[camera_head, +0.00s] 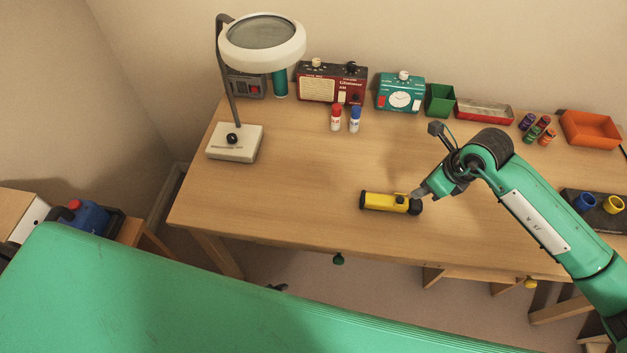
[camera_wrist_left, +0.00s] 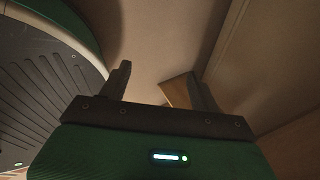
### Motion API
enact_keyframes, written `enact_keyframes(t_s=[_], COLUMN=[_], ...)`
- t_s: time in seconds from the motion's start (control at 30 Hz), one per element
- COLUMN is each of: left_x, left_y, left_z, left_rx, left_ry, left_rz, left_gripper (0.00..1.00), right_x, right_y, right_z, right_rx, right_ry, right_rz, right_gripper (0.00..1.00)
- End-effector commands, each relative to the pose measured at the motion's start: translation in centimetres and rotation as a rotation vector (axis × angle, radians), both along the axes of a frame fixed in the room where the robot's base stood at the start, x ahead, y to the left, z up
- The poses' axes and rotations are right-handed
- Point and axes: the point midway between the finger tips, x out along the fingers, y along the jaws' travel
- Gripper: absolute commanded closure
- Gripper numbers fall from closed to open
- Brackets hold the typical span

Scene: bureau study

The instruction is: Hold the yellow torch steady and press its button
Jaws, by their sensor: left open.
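The yellow torch (camera_head: 384,202) lies on its side on the wooden desk (camera_head: 290,190), near the front edge. Its black head points right and its other end is dark. My right gripper (camera_head: 417,194) reaches in from the right, with its fingertips at the head end of the torch. I cannot tell whether they touch it or how far apart they are. The torch's button cannot be made out clearly. My left gripper (camera_wrist_left: 162,80) is open and empty in the left wrist view, away from the torch. It does not show in the head view.
A magnifier lamp (camera_head: 235,142) stands at the desk's left. Red and blue capped bottles (camera_head: 336,119), a red radio (camera_head: 331,84) and a teal clock box (camera_head: 400,93) stand behind. An orange tray (camera_head: 590,130) is at right. The desk left of the torch is clear.

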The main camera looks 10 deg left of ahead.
Motion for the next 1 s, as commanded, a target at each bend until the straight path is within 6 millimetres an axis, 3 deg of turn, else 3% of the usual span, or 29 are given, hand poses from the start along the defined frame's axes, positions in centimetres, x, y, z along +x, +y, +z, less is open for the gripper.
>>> enact_keyframes(t_s=[0.1,0.23,0.47,0.6,0.77,0.9,1.0], left_x=[1.7,1.6,-2.5,-5.4,-5.1,-2.5,-0.1], left_y=[-3.4,-7.1,-12.3,-14.9,-17.4,-18.3,-17.9], left_z=[3.1,6.2,11.4,15.9,22.9,30.1,34.7], left_rx=[0.076,0.158,0.275,0.288,0.217,0.136,0.11], left_ry=[-0.141,-0.298,-0.589,-0.804,-1.04,-1.228,-1.35], left_rz=[-0.318,-0.655,-1.19,-1.443,-1.546,-1.556,-1.577], left_gripper=[0.36,0.36,0.36,0.36,0.36,0.36,0.36], right_x=[0.0,0.0,0.0,0.0,0.0,0.0,0.0], right_y=[0.0,0.0,0.0,0.0,0.0,0.0,0.0], right_z=[0.0,0.0,0.0,0.0,0.0,0.0,0.0], right_rx=[0.0,0.0,0.0,0.0,0.0,0.0,0.0], right_ry=[0.0,0.0,0.0,0.0,0.0,0.0,0.0], right_rz=[0.0,0.0,0.0,0.0,0.0,0.0,0.0], right_gripper=[0.64,0.64,0.64,0.64,0.64,0.64,0.64])
